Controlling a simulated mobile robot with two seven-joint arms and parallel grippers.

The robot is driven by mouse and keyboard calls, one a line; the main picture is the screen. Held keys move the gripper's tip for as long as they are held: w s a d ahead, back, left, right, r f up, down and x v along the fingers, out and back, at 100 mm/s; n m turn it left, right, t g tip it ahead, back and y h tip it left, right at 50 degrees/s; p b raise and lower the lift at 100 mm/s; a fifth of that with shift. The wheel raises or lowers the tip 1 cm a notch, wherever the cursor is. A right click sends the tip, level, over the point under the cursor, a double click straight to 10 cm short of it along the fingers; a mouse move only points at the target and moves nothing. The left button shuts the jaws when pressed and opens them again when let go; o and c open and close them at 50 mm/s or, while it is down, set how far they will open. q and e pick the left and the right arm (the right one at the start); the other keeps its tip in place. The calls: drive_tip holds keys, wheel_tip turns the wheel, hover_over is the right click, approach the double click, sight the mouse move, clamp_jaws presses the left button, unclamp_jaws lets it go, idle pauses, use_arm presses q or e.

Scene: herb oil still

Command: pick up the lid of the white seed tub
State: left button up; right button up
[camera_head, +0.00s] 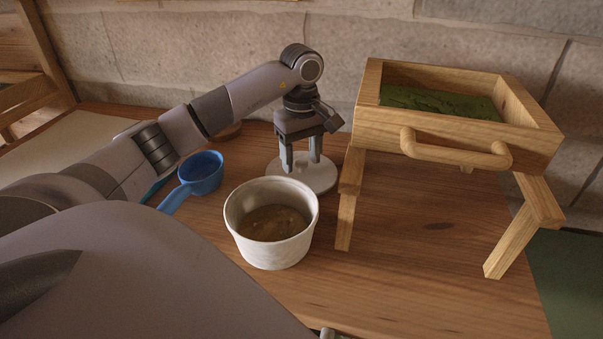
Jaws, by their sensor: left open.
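The white seed tub (267,251) stands uncovered on the wooden table, with brown contents inside. A round white lid (322,183) lies flat on the table just behind and to the right of the tub. My left gripper (301,164) points down over the lid. Its two fingers are apart, with their tips at or just above the lid; I cannot tell whether they touch it. I cannot make out a knob between the fingers. My right gripper does not show.
A blue scoop (201,172) lies left of the tub, partly hidden by my left arm. A wooden stand (455,135) with a handled drawer-like tray of green matter rises close on the right. A stone wall (190,40) closes the back. The table's front right (420,285) is clear.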

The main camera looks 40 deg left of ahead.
use_arm(q)
clamp_jaws()
